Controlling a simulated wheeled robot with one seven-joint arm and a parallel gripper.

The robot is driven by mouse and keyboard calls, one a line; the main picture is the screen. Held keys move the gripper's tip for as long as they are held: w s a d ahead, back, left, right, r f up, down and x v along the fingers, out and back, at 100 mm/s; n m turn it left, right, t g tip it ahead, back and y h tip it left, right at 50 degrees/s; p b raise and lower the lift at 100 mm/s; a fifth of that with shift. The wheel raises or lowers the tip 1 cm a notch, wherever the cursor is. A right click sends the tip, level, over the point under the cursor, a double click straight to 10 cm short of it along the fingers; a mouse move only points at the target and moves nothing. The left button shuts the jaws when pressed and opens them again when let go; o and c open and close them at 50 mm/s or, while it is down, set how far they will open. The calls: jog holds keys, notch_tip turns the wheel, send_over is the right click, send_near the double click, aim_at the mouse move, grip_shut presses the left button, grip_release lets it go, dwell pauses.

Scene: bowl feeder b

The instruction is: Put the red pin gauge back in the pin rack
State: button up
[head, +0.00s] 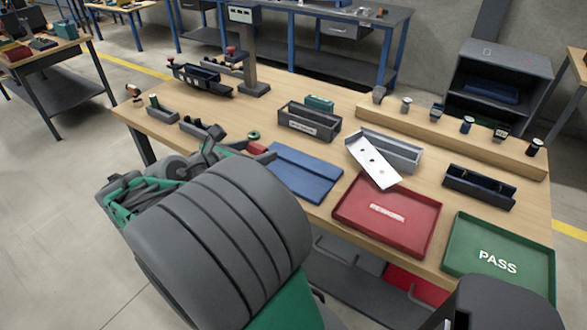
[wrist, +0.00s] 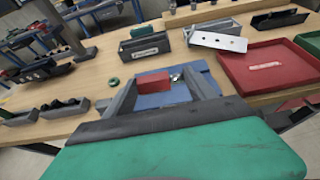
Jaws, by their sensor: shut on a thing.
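The red pin gauge (wrist: 153,82) shows as a red block between the fingertips of my gripper (wrist: 160,88) in the wrist view. My gripper is shut on it and holds it over the table near the blue mat (wrist: 185,99). In the head view the red end of the gauge (head: 256,148) shows beside my gripper (head: 238,148), partly hidden by my arm. A small grey block with a green-topped pin (head: 163,113) at the table's left end looks like the pin rack. A second grey block with dark notches (head: 201,130) stands beside it; I cannot tell their slots clearly.
A green ring (head: 253,135) lies near my gripper. A labelled grey bin (head: 308,124), a grey tray with a tilted white plate (head: 373,160), a red tray (head: 370,228) and a green PASS tray (head: 480,268) stand to the right. A gauge stand (head: 250,60) is behind.

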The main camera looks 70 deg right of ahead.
jog(key=s+d+f, duration=0.2)
jog(key=d+f, duration=0.1)
jog(key=d, duration=0.1)
jog(key=s+d+f, duration=0.2)
jog(key=d+f, duration=0.1)
jog(key=s+d+f+b, duration=0.1)
jog(key=s+d+f, duration=0.1)
jog(key=d+f, duration=0.1)
jog(key=shift+x, duration=0.8)
jog(key=f, duration=0.2)
jog(key=shift+s+d+f, duration=0.15)
jog(key=shift+d+f, duration=0.1)
jog(key=shift+f, duration=0.4)
jog(key=shift+f, duration=0.45)
jog(key=shift+f, duration=0.15)
jog(key=o, duration=1.6)
jog(key=shift+c, duration=0.2)
